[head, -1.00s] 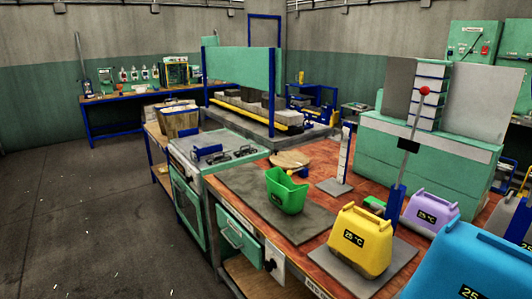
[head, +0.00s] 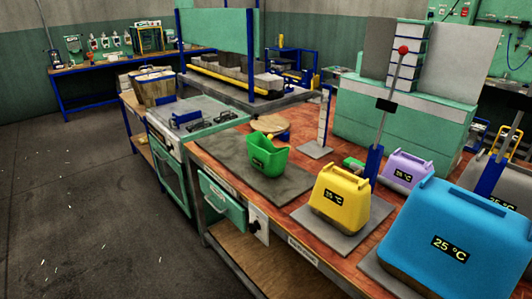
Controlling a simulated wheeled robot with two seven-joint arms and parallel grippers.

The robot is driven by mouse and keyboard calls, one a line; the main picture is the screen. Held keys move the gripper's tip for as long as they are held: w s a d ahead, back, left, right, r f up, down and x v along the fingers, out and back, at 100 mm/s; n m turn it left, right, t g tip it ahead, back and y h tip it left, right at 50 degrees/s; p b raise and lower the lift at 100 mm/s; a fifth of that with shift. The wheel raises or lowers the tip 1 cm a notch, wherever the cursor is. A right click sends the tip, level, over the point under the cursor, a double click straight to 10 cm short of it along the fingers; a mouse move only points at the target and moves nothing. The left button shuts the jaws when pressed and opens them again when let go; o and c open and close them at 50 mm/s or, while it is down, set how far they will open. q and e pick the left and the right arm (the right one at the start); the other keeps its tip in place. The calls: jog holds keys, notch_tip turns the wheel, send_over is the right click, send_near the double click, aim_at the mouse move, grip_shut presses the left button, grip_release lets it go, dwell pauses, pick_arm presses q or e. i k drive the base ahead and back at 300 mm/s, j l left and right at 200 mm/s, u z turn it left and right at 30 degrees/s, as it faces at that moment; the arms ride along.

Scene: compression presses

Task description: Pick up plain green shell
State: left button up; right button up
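A green open-topped shell (head: 268,160) stands upright on a dark grey slab on the workbench (head: 225,150). A small dark mark shows on its front, too small to read. Something yellow shows at its open top; I cannot tell whether it is inside or behind. A second, small green thing (head: 352,163) lies farther back, partly hidden behind the yellow container. Neither of my grippers is in view, and nothing is seen touching the green shell.
Yellow (head: 342,197), purple (head: 403,168) and blue (head: 447,240) containers stand right of the shell. Upright press levers (head: 386,120) rise behind them. A round wooden board (head: 270,123) lies behind the shell. A hob (head: 195,120) adjoins the bench's left. Open floor (head: 75,200) lies left.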

aim_at(269, 160)
jog(key=i+j, duration=0.5)
jog(key=i+j+z, duration=0.1)
jog(key=z, duration=0.3)
jog(key=i+j+z, duration=0.1)
jog(key=j+z, duration=0.5)
jog(key=z, duration=0.65)
